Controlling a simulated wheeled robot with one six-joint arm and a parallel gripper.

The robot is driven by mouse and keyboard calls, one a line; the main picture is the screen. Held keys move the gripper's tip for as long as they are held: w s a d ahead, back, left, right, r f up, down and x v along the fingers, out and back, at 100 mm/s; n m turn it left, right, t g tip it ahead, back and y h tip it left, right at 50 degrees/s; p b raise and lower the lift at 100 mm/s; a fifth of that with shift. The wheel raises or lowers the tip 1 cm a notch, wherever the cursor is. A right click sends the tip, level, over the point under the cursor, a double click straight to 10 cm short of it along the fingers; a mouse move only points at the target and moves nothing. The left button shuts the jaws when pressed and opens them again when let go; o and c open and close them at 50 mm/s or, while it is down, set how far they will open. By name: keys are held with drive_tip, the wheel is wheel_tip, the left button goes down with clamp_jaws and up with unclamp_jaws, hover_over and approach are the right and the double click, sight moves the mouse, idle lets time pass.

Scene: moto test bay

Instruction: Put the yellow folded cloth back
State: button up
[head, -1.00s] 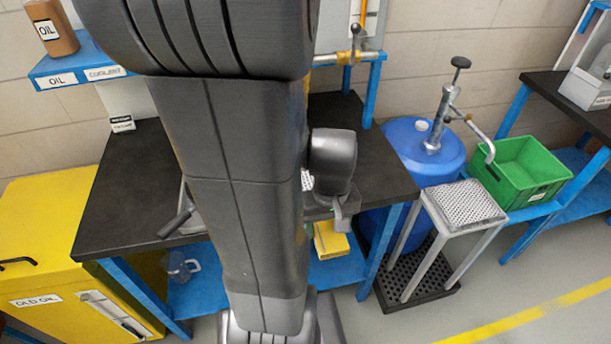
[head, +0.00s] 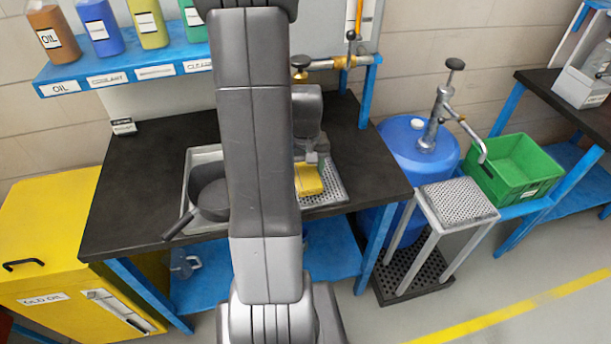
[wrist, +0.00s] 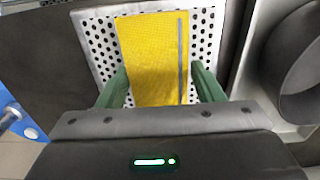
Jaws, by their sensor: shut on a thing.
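The yellow folded cloth (head: 309,180) is over the perforated metal plate (head: 334,191) at the right part of the bench top. In the wrist view the cloth (wrist: 152,50) lies flat and lengthwise between the two green fingers, with a thin grey strip along its right side. My gripper (wrist: 160,70) is shut on it, with one finger at each long side. The perforated plate (wrist: 97,38) shows on both sides of the cloth. I cannot tell whether the cloth touches the plate or hangs just above it.
A dark round pan (head: 211,196) sits in the metal basin left of my arm. A brass tap (head: 330,64) stands behind the plate. The blue drum (head: 410,150) and green crate (head: 518,168) are to the right. The lower blue shelf (head: 337,250) is partly hidden.

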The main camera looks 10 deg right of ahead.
sight(305, 172)
drive_tip(key=shift+f+p, duration=0.35)
drive_tip(key=shift+f, duration=1.35)
drive_tip(key=shift+f, duration=0.1)
drive_tip(key=shift+f+b, duration=0.15)
drive_tip(key=shift+b, duration=0.15)
drive_tip(key=o, duration=0.9)
drive_tip(key=shift+o, duration=0.2)
wheel_tip(305, 172, up, 13)
drive_tip(key=shift+f, duration=0.2)
drive_tip(key=shift+f, duration=0.1)
